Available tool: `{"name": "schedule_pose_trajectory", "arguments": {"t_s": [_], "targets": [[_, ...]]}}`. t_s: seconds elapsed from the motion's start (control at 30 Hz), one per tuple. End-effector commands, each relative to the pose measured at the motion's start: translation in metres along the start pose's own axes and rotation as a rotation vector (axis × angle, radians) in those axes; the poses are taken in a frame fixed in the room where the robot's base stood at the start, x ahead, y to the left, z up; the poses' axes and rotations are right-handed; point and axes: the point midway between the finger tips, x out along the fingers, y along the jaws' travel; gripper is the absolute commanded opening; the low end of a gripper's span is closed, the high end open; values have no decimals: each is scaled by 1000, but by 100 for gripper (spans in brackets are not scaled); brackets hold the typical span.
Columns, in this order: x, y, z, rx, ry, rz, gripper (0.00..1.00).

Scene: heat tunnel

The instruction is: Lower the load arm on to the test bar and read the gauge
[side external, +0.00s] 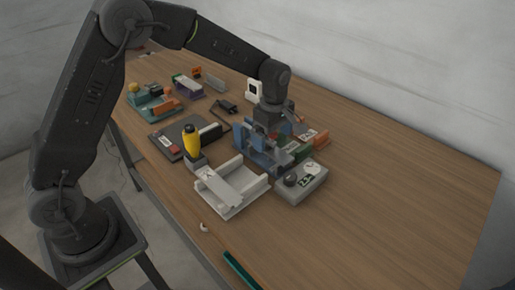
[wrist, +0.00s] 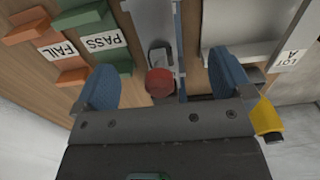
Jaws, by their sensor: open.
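In the wrist view my gripper (wrist: 163,75) has its two blue fingers spread wide apart. A round red knob (wrist: 160,83) lies between them, with visible space on both sides. A grey-blue fixture (wrist: 152,22) runs up the picture beyond the knob. In the side external view my gripper (side external: 271,132) is down at the blue fixture (side external: 247,138), and its fingers are hard to separate from the blue parts. A grey box (side external: 307,187) with a dark knob and a small label or display stands in front; I cannot read it. I cannot make out the load arm or test bar for certain.
A pale tray (side external: 253,201), marked LOT A in the wrist view (wrist: 288,60), and a yellow handle (side external: 192,140) stand to the left. Green PASS (wrist: 84,18) and orange FAIL (wrist: 27,32) holders lie beside the fixture. The table's right side is clear.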

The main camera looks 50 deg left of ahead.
Motion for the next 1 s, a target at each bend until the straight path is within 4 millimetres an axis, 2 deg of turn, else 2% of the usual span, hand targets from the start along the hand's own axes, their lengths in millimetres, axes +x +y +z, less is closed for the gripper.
{"name": "schedule_pose_trajectory", "arguments": {"t_s": [0.27,1.0], "targets": [[-4,1,-1,1,1,4,98],[-70,1,-2,1,2,5,98]]}}
